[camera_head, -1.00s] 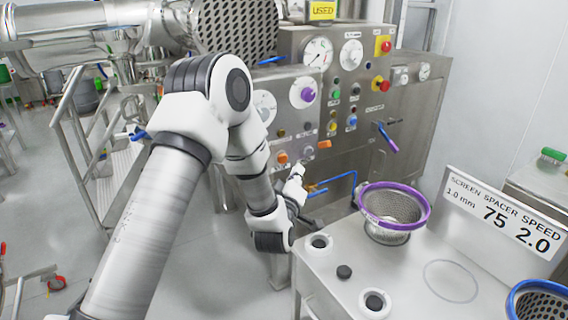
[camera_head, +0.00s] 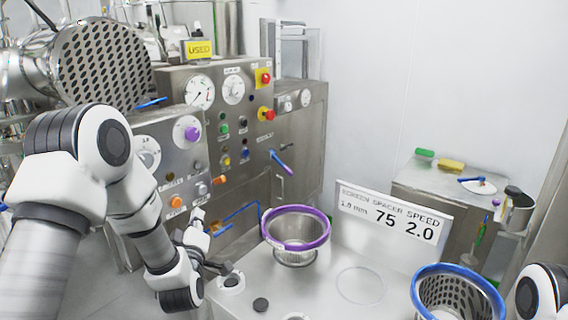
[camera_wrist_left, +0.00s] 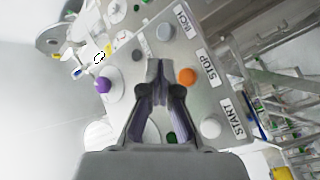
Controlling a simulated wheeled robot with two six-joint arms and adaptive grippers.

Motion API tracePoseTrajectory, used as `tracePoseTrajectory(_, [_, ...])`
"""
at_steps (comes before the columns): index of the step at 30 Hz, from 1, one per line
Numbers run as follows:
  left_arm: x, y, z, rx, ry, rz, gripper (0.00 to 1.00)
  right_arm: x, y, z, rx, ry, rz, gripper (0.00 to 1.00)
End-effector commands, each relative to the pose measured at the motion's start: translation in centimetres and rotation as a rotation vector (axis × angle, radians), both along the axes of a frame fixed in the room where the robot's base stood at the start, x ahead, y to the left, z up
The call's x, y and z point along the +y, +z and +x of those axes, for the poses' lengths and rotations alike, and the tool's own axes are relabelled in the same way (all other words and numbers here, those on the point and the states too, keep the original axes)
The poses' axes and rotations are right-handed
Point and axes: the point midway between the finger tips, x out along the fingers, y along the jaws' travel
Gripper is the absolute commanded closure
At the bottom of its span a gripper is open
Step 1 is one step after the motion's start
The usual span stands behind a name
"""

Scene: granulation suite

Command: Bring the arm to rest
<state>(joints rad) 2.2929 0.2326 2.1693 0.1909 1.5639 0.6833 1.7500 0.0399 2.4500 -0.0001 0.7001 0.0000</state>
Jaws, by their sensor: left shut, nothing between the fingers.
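My left arm (camera_head: 128,185) comes in from the left of the head view, bent at the elbow, with its forearm running down toward the front of the control panel (camera_head: 180,160). My left gripper (camera_head: 198,214) is small there and close to the panel's lower buttons. In the left wrist view the gripper (camera_wrist_left: 158,68) is shut and empty, its fingertips together in front of the panel face. An orange button (camera_wrist_left: 187,76) and a white button (camera_wrist_left: 210,128) lie just right of the fingers. I cannot tell whether the tips touch the panel. The right gripper is not in view.
Right of the left arm is a steel worktop (camera_head: 330,262) with a purple-rimmed basket (camera_head: 296,232), a blue-rimmed basket (camera_head: 458,295) and a sign (camera_head: 393,215). Part of my right arm (camera_head: 540,295) shows at the lower right. A side table (camera_head: 440,180) stands behind.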

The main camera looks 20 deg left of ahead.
Motion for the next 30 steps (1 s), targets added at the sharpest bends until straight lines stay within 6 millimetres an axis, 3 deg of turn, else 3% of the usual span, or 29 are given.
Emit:
tracePoseTrajectory(2, [0.0,-0.7,-0.1,0.012,0.000,0.000,1.00,0.0,0.0,0.0,0.000,0.000,0.000,1.00])
tracePoseTrajectory(4, [-0.3,-2.9,-0.4,0.052,-0.006,0.005,1.00,0.0,0.0,0.0,0.000,0.000,0.000,1.00])
tracePoseTrajectory(8, [-2.2,-10.9,-2.7,0.224,-0.051,0.022,1.00,0.0,0.0,0.0,0.000,0.000,0.000,1.00])
tracePoseTrajectory(12, [-5.5,-21.7,-8.6,0.564,-0.160,0.046,1.00,0.0,0.0,0.0,0.000,0.000,0.000,1.00])
tracePoseTrajectory(14, [-6.8,-25.8,-12.0,0.731,-0.220,0.070,1.00,0.0,0.0,0.0,0.000,0.000,0.000,1.00])
tracePoseTrajectory(15, [-7.7,-28.3,-14.6,0.845,-0.267,0.090,1.00,0.0,0.0,0.0,0.000,0.000,0.000,1.00])
tracePoseTrajectory(17, [-9.0,-31.5,-18.9,1.021,-0.348,0.124,1.00,0.0,0.0,0.0,0.000,0.000,0.000,1.00])
tracePoseTrajectory(18, [-9.8,-33.2,-21.9,1.140,-0.409,0.149,1.00,0.0,0.0,0.0,0.000,0.000,0.000,1.00])
tracePoseTrajectory(21, [-11.4,-35.6,-29.1,1.408,-0.590,0.220,1.00,0.0,0.0,0.0,0.000,0.000,0.000,1.00])
tracePoseTrajectory(24, [-12.2,-35.8,-34.2,1.602,-0.781,0.292,1.00,0.0,0.0,0.0,0.000,0.000,0.000,1.00])
tracePoseTrajectory(27, [-12.4,-35.9,-36.2,1.682,-0.900,0.350,1.00,0.0,0.0,0.0,0.000,0.000,0.000,1.00])
tracePoseTrajectory(30, [-12.4,-35.9,-36.2,1.683,-0.918,0.369,1.00,0.0,0.0,0.0,0.000,0.000,0.000,1.00])
